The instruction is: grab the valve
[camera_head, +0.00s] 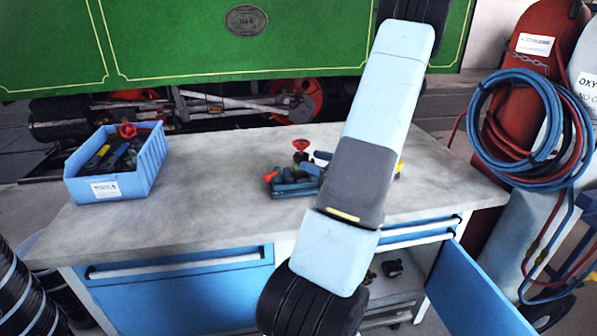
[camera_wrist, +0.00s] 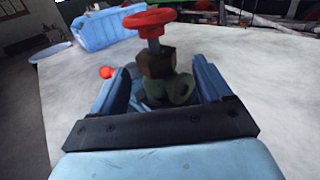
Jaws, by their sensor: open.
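The valve has a red handwheel (camera_wrist: 150,18) on a stem above a brownish block and a dull green body (camera_wrist: 172,90). In the wrist view it stands upright between the two blue fingers of my gripper (camera_wrist: 160,84). The jaws are open, with a finger on each side of the valve body; I cannot tell whether either touches it. In the head view the red wheel (camera_head: 301,144) shows on the grey workbench (camera_head: 225,175), just left of my arm. My arm hides part of that spot.
A blue bin (camera_head: 118,165) with tools and a red-wheeled part stands at the bench's left. A small red ball-like part (camera_wrist: 107,72) lies beside my left finger. Gas cylinders (camera_head: 522,115) with coiled hoses (camera_head: 535,130) stand right. A cabinet door (camera_head: 470,295) hangs open.

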